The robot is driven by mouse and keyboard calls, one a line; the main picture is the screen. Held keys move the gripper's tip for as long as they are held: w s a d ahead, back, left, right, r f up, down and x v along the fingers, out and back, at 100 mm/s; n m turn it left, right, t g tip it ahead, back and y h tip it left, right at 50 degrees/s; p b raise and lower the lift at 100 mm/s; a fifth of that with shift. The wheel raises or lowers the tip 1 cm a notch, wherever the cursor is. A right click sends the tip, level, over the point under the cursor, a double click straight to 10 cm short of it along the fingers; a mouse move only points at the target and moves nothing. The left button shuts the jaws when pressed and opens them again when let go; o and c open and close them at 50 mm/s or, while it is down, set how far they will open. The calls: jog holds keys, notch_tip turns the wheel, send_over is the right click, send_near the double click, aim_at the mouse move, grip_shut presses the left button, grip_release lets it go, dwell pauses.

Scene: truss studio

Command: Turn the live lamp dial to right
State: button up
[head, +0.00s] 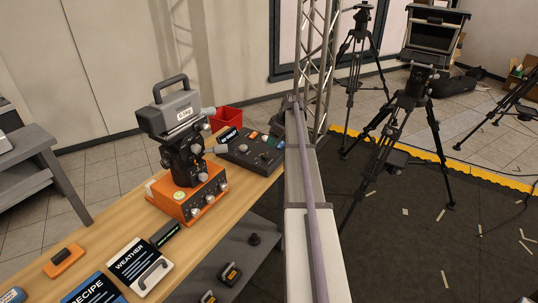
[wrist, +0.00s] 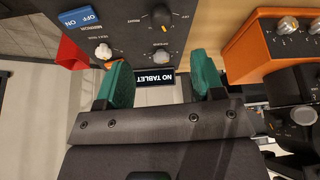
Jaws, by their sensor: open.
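A dark control panel (wrist: 215,18) carries a round black dial (wrist: 162,16) with an orange mark at its lower edge in the wrist view. Small upside-down words flank this dial; its name is too small to read. The panel also shows in the head view (head: 252,150), on the wooden table. My gripper (wrist: 161,82) is open and empty in the wrist view, with green pads spread below the dial, apart from it. A black "NO TABLET" sign (wrist: 154,80) appears between the pads. I cannot make out my gripper in the head view.
An orange box (head: 204,205) with several knobs bears a tall black and grey device (head: 186,160) beside the panel. A red bin (head: 227,118) stands behind.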

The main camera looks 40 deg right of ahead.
aim_at(266, 154)
jog(key=b+x, duration=0.8)
jog(key=x, duration=0.1)
jog(key=shift+a+f, duration=0.2)
jog(key=shift+f, duration=0.15)
jog(key=shift+r, duration=0.15)
jog(key=shift+c, duration=0.3)
jog(key=c, duration=0.9)
jog(key=shift+o, duration=0.2)
